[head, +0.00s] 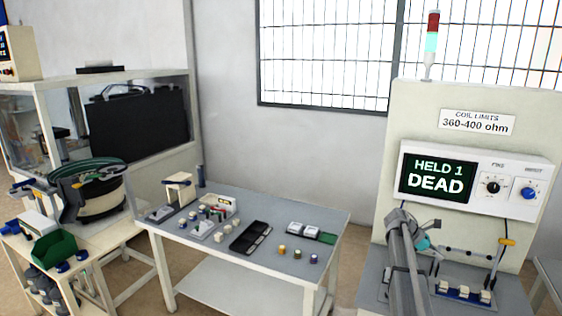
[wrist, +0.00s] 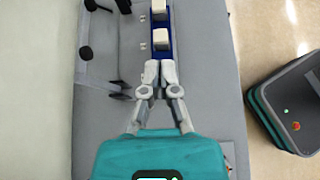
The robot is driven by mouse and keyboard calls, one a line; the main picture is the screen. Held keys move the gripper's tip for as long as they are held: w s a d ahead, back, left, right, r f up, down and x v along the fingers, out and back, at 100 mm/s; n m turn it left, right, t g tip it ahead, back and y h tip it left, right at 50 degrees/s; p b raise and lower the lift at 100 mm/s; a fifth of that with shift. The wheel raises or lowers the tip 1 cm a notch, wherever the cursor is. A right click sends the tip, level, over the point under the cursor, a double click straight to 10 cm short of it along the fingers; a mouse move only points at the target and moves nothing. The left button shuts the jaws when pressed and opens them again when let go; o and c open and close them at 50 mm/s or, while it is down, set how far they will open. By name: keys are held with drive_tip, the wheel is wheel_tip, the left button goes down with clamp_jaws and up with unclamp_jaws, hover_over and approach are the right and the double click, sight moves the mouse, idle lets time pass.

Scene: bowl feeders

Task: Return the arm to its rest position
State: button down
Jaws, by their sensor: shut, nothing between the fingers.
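My gripper (wrist: 160,68) is shut and empty in the wrist view. Its two grey fingertips meet over the near end of a blue holder (wrist: 167,20). A pale block (wrist: 161,40) in that holder lies just beyond the tips. I cannot tell the height of the tips above it. In the head view my arm reaches over the grey bench of the test station at the right. Its teal wrist part shows there, but the fingertips are not clear. The blue holder (head: 451,291) with several pale blocks sits at the bench front.
The station's panel (head: 436,173) reads "HELD 1 DEAD". A table (head: 215,287) with trays and small parts stands mid-left, with a bowl feeder (head: 95,205) beyond.

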drive_tip(key=s+a+f+m+t+y+p, duration=0.1)
drive_tip(key=s+a+m+y, duration=0.2)
drive_tip(key=s+a, duration=0.4)
drive_tip(key=s+a+f+m+t+y+p, duration=0.1)
drive_tip(key=s+a+m+y, duration=0.3)
drive_tip(key=a, duration=1.5)
drive_tip(key=s+a+f+m+t+y+p, duration=0.1)
drive_tip(key=s+a+m+t+y+p, duration=0.2)
drive_tip(key=s+a, duration=0.8)
drive_tip(key=a+m, duration=0.2)
drive_tip(key=a, duration=0.1)
